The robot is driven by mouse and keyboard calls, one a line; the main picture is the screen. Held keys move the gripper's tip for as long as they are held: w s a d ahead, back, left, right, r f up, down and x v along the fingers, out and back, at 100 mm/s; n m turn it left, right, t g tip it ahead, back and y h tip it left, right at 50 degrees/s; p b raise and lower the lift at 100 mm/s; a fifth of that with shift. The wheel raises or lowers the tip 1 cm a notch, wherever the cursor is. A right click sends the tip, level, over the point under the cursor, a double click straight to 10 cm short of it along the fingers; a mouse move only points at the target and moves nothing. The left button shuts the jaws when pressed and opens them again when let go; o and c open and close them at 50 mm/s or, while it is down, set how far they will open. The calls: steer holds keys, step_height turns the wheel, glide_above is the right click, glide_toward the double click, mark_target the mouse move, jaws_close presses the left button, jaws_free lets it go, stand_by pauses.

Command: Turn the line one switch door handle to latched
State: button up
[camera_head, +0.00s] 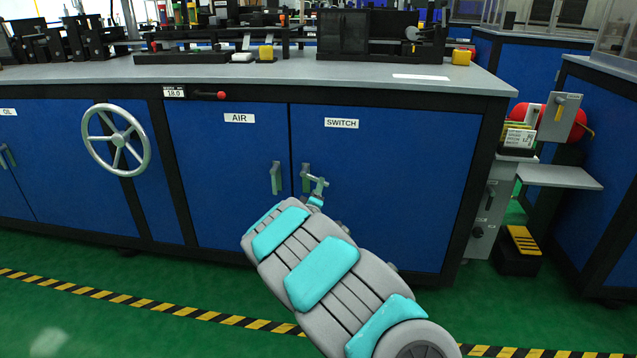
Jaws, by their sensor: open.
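The switch door (398,190) is a blue cabinet door with a white "SWITCH" label (341,123). Its small grey handle (305,172) is at the door's left edge and looks roughly upright. My gripper (315,182) is open at the end of my arm, just right of the handle's lower part. It overlaps the handle in the view, and I cannot tell whether they touch. My arm comes up from the bottom and hides the lower left of the door. The door looks closed.
The "AIR" door (225,175) with its own grey handle (276,178) is just left. A grey handwheel (116,138) sticks out farther left. The worktop (270,73) carries machinery above. A black step with a yellow top (522,240) stands at the right. Green floor is open in front.

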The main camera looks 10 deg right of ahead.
mark_target(315, 177)
steer(key=shift+x, duration=2.5)
steer(key=shift+c, duration=0.2)
jaws_close()
steer(key=shift+f, duration=0.1)
